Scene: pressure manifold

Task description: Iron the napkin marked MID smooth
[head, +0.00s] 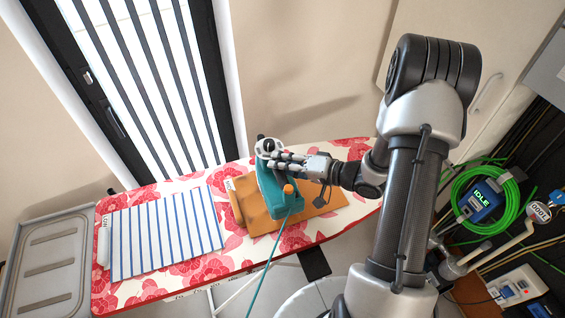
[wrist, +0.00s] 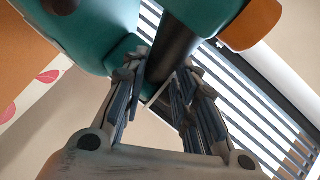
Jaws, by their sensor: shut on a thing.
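A teal iron (head: 272,192) with an orange knob is over the orange napkin (head: 322,198) on the ironing board. My gripper (head: 272,160) is shut on its dark handle, which shows between the fingers in the wrist view (wrist: 172,58). I cannot tell whether the sole touches the cloth. The orange napkin has a raised fold or ridge along its left side, and the iron hides its middle. A small tag (head: 230,184) at its upper left is too small to read. A blue-striped white napkin (head: 165,236) lies apart on the left, with a tag at its upper left corner.
The board (head: 150,290) has a red floral cover. A teal cord (head: 268,262) runs from the iron over the front edge. A grey tray (head: 45,265) stands at the left. A green hose coil and a blue "IDLE" unit (head: 482,200) are at the right. A slatted window is behind.

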